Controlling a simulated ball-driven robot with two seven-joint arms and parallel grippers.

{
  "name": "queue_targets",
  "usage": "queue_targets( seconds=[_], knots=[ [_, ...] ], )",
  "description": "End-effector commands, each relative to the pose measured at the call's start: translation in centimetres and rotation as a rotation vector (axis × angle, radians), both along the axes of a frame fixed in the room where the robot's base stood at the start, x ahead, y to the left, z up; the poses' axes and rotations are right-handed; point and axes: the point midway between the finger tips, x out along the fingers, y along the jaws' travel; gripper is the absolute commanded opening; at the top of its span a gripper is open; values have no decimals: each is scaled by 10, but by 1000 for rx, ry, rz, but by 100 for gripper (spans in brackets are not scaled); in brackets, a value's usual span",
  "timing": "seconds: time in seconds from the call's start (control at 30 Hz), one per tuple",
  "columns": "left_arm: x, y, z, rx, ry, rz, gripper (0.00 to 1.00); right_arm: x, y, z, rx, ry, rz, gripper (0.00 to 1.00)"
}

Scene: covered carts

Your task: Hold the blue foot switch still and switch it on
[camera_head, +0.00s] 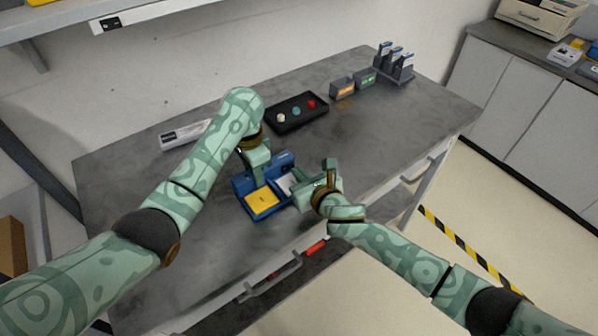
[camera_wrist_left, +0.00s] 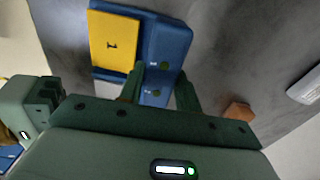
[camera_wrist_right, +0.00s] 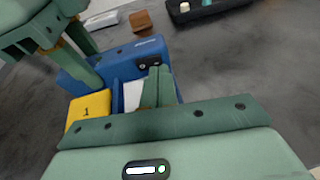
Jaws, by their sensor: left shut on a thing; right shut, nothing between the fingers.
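The blue foot switch (camera_head: 240,186) sits on the grey cart top. It has a yellow pedal (camera_head: 262,203) marked 1 and a whitish pedal (camera_wrist_right: 133,95) beside it. My left gripper (camera_wrist_left: 160,88) is shut on the switch's blue housing (camera_wrist_left: 168,42), with one finger on either side of it. My right gripper (camera_wrist_right: 157,82) is shut and empty, its fingertips low over the whitish pedal and partly covering it. I cannot tell whether they touch it. Two small round marks show on the housing; whether either is lit is unclear.
A black tray (camera_head: 322,119) with several coloured knobs lies behind the switch. A small brown block (camera_wrist_left: 239,112) stands near the housing. A white-labelled box (camera_head: 178,137), small grey bins (camera_head: 343,88) and a rack (camera_head: 402,70) stand further back. The cart top at right is clear.

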Motion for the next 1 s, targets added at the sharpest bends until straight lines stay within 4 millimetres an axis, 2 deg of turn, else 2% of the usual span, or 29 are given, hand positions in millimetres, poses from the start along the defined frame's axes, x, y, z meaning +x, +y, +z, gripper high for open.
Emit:
queue_targets(
  seconds=[0.53,1.0],
  knots=[
    [0,0,1,0,-1,-1,0,12,5,1,-2,-3,2,0],
    [0,-2,0,-3,0,-4,0,5,11,1,4,0,3,0]
  ],
)
